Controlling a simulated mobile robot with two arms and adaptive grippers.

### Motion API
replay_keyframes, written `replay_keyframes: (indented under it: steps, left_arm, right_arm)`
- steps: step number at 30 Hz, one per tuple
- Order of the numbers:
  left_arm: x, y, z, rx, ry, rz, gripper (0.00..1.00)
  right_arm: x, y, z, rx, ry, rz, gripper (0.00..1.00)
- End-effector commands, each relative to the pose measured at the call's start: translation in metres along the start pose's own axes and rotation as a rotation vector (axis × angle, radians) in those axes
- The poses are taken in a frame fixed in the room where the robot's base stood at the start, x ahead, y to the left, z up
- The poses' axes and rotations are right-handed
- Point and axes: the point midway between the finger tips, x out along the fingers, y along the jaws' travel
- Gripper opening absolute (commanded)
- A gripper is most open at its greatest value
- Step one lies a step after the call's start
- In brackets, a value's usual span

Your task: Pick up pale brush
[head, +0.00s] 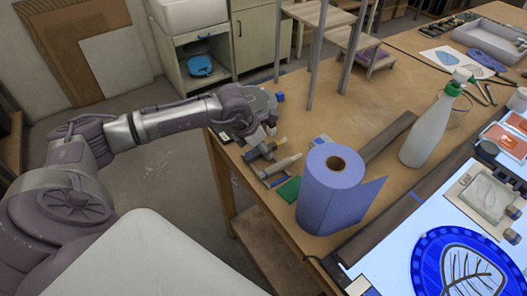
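A pale, light-handled tool that looks like the pale brush (283,164) lies near the left edge of the wooden table. A second tool with a yellow part (262,149) lies just behind it. My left gripper (264,134) reaches in from the left and points down over the table edge, just behind these tools. Its fingers are small and partly overlap the items below, so I cannot tell whether they are open or touching anything. My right gripper is not in view.
A blue paper roll (338,190) stands right of the brushes, with a green pad (289,189) beside it. A blue round glass piece (425,270) lies on the bright panel. The table's back middle (340,110) is fairly clear.

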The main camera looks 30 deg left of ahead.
Motion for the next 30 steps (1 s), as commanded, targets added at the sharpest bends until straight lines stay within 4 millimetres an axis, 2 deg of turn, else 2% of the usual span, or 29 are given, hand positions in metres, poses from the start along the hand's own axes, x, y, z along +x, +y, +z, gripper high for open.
replay_keyframes:
  steps: [12,21,30]
  left_arm:
    - [0.0008,0.0000,-0.0003,0.000,0.000,0.000,0.50]
    - [0.0009,0.0001,-0.0003,0.000,0.000,0.000,0.00]
    - [0.0007,0.0001,-0.0001,0.000,-0.001,0.000,0.00]
  right_arm:
    - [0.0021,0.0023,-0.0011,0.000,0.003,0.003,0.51]
    - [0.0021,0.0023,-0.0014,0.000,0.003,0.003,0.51]
    - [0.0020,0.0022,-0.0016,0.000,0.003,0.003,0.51]
